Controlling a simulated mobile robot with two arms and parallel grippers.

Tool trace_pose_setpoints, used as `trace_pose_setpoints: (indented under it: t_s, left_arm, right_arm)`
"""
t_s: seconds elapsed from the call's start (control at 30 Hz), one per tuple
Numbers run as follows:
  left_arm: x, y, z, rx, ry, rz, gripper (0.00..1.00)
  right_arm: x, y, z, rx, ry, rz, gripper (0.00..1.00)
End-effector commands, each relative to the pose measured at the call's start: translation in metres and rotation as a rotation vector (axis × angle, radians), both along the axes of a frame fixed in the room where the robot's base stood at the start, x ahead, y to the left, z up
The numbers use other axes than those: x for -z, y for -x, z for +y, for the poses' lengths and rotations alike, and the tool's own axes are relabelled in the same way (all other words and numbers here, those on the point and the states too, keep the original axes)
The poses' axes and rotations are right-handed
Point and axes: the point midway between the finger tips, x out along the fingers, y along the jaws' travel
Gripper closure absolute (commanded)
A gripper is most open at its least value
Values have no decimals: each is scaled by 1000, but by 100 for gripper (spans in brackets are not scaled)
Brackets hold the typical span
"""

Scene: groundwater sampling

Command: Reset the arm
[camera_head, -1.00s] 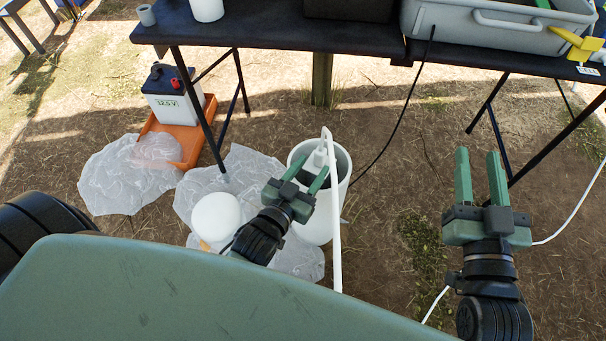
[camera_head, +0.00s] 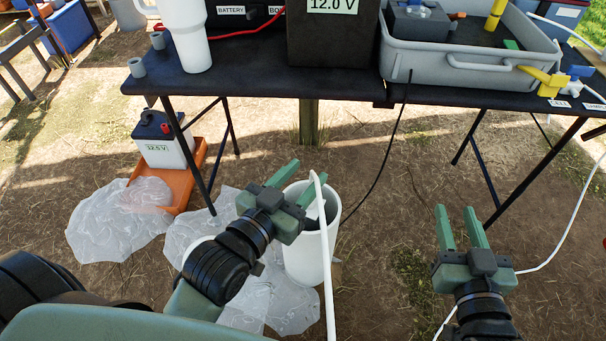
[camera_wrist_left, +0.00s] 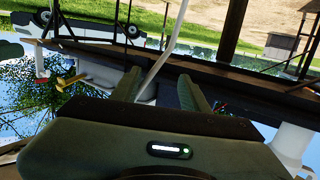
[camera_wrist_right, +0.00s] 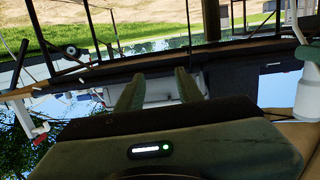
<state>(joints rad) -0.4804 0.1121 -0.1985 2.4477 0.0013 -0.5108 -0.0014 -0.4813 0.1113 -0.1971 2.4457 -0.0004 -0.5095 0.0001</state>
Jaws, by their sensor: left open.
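My left gripper (camera_head: 297,182) is open, with its two green fingers apart and pointing up toward the table. It overlaps the rim of a white bucket (camera_head: 308,255) on the ground in the head view; I cannot tell whether they touch. My right gripper (camera_head: 459,224) is open and empty over bare ground at the right. Its fingers show apart in the right wrist view (camera_wrist_right: 157,90).
A dark table (camera_head: 260,83) spans the back, carrying a grey tray (camera_head: 470,70), a white jug (camera_head: 190,45) and a dark 12.0 V box (camera_head: 332,50). A battery (camera_head: 163,143) sits in an orange tray (camera_head: 200,160). Plastic sheets (camera_head: 115,220) lie on the ground.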

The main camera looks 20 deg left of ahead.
Motion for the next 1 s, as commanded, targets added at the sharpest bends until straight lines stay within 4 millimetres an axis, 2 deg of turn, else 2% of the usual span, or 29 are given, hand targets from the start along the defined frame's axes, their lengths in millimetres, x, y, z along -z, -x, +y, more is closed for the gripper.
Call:
trace_pose_setpoints:
  t_s: [0.27, 0.37, 0.43, 0.6, 0.7, 0.8, 1.0]
  left_arm:
    - [3, 0, 1, -2, -1, 9, 55]
    - [21, 4, 4, -7, -21, 85, 55]
    - [47, 13, 9, -15, -49, 198, 55]
    - [115, 54, 28, -38, -125, 527, 55]
    - [142, 80, 38, -49, -159, 682, 55]
    - [162, 106, 46, -58, -188, 814, 55]
    - [188, 158, 62, -74, -236, 1053, 55]
  right_arm:
    - [1, 0, 0, -1, 1, 4, 64]
    - [20, 5, -3, 4, 21, 83, 64]
    - [46, 13, -8, 12, 48, 196, 64]
    - [114, 54, -27, 35, 125, 526, 64]
    - [141, 80, -37, 45, 159, 681, 64]
    - [161, 106, -46, 55, 187, 813, 64]
    - [187, 158, -62, 72, 234, 1051, 64]
